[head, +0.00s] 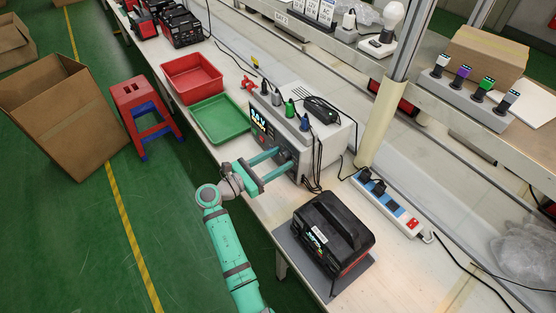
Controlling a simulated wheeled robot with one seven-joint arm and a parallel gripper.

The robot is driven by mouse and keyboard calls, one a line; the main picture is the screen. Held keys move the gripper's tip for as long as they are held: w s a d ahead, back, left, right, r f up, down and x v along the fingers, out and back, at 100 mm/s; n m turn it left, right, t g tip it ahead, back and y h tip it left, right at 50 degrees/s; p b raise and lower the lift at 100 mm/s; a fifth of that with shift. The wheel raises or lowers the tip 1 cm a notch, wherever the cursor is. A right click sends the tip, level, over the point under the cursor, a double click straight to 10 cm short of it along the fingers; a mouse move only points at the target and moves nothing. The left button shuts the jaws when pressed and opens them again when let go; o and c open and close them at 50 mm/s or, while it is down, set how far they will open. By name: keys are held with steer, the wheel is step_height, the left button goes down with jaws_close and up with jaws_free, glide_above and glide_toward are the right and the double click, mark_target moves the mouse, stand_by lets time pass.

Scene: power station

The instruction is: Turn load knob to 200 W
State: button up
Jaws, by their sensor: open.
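A white box-shaped load unit (335,138) stands on the bench, its front panel facing left with a small lit display (260,119). A dark round knob (284,157) shows low on that panel, partly hidden by my fingers. I cannot read the knob's setting or any scale. My gripper (285,159) is open, its two long teal fingers reaching to the panel on either side of the knob. I cannot tell whether the fingertips touch it.
Plugs and cables stand on the unit's top. A green tray (222,118) and a red tray (192,74) lie beyond it. A black power station (331,232) sits on a grey mat nearer. A power strip (388,202) lies at right.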

steer(key=c, duration=1)
steer(key=shift+c, duration=0.2)
